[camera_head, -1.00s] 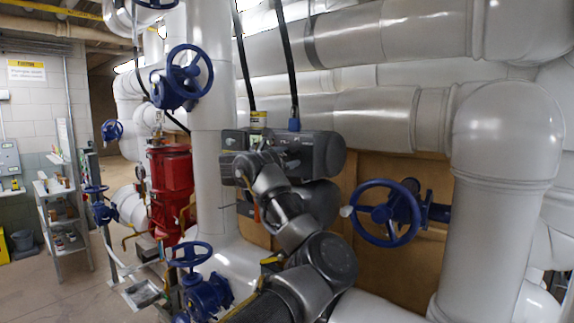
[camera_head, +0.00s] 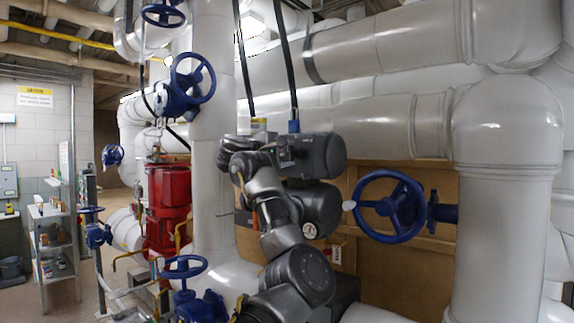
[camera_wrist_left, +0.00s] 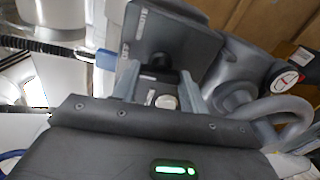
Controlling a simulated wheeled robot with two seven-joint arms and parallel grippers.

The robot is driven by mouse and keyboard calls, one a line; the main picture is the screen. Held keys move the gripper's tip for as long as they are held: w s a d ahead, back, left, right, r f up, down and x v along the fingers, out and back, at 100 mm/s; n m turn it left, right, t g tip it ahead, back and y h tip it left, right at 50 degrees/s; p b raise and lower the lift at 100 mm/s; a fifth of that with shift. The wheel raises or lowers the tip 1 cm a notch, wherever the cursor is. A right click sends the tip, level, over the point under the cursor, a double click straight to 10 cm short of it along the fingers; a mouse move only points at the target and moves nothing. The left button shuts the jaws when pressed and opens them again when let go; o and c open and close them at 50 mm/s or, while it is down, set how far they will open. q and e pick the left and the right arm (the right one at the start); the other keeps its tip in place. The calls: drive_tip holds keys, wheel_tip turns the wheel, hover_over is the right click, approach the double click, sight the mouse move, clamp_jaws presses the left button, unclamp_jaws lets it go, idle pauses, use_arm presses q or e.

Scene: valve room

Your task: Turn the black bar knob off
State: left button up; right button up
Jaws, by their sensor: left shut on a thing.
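The dark grey actuator unit (camera_head: 322,155) hangs among the white pipes at the centre of the head view. My left gripper (camera_head: 238,150) is at its left end, and my arm and wrist cover much of that side. In the left wrist view, the two fingers of my left gripper (camera_wrist_left: 161,90) stand on either side of a small black knob (camera_wrist_left: 160,80) on the grey housing (camera_wrist_left: 170,40). The gripper is shut on this knob. The knob is hidden in the head view, and its exact angle is hard to tell. My right gripper is not in view.
A blue handwheel (camera_head: 390,205) is right of my arm, and another blue wheel (camera_head: 192,78) is at upper left. A red cylinder (camera_head: 168,205) stands at left. A thick white pipe (camera_head: 505,200) blocks the right. Open floor shows at far left.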

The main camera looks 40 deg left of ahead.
use_arm(q)
drive_tip(key=shift+f+m+b, duration=0.15)
drive_tip(key=shift+m+b, duration=0.25)
drive_tip(key=shift+m, duration=0.1)
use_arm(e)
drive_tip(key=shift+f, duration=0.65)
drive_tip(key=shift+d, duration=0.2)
use_arm(q)
drive_tip(key=o, duration=1)
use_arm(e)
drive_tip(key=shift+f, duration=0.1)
use_arm(q)
drive_tip(key=s+b, duration=0.4)
drive_tip(key=s, duration=0.6)
drive_tip(key=shift+s+d, duration=0.15)
drive_tip(key=shift+s, duration=0.25)
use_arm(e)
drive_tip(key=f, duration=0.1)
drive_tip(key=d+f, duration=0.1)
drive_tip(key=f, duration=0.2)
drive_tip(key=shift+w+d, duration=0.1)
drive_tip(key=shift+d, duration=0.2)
